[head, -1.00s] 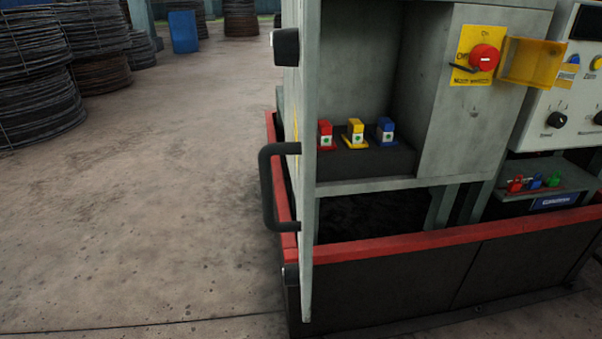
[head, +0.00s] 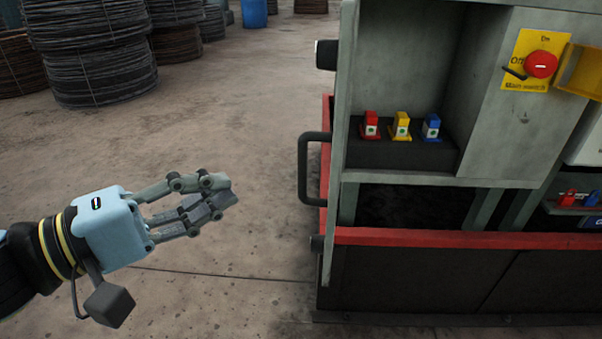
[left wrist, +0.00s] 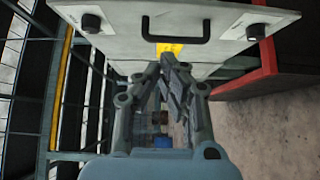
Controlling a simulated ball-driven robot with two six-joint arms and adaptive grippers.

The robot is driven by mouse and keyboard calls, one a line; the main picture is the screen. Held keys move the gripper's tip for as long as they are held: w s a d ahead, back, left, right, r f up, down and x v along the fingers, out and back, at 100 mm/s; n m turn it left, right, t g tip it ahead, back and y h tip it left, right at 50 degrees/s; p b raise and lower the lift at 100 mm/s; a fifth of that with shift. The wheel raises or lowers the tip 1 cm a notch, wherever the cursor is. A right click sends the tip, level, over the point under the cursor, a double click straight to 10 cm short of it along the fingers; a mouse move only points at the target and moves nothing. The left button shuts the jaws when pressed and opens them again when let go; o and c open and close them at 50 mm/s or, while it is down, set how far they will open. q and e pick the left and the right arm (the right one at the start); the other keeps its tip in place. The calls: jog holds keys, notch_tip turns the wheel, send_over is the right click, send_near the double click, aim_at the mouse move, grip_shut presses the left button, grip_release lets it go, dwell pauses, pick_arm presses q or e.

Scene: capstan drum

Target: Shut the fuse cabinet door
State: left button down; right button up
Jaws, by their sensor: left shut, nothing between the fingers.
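The fuse cabinet (head: 410,60) is open at the right of the head view, with red, yellow and blue fuses (head: 401,127) inside. Its door (head: 340,150) stands open at the cabinet's left side, seen nearly edge-on. The black door handle (head: 305,170) sticks out to the left. In the left wrist view the door (left wrist: 215,30) shows its outer face with the handle (left wrist: 176,38) and a yellow label. My left gripper (head: 222,192) is shut and empty, left of the handle and apart from it. My right gripper is in neither view.
A red-rimmed dark base (head: 430,238) surrounds the cabinet's foot. A red main switch (head: 540,65) on a yellow plate and a yellow flap (head: 582,72) are at the right. Wire coils (head: 90,50) stand far left. The floor between gripper and door is clear.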

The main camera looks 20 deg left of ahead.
aim_at(301, 173)
pick_arm(q)
jog(key=p+x, duration=0.1)
jog(key=x, duration=0.1)
jog(key=p+x, duration=0.1)
jog(key=x, duration=0.1)
jog(key=p+x, duration=0.1)
jog(key=x, duration=0.2)
jog(key=shift+w+r+p, duration=0.15)
jog(key=shift+r+p, duration=0.1)
jog(key=shift+p, duration=0.05)
jog(key=d, duration=0.3)
jog(key=w+d+p, duration=0.1)
jog(key=shift+d+f, duration=0.15)
jog(key=shift+f, duration=0.2)
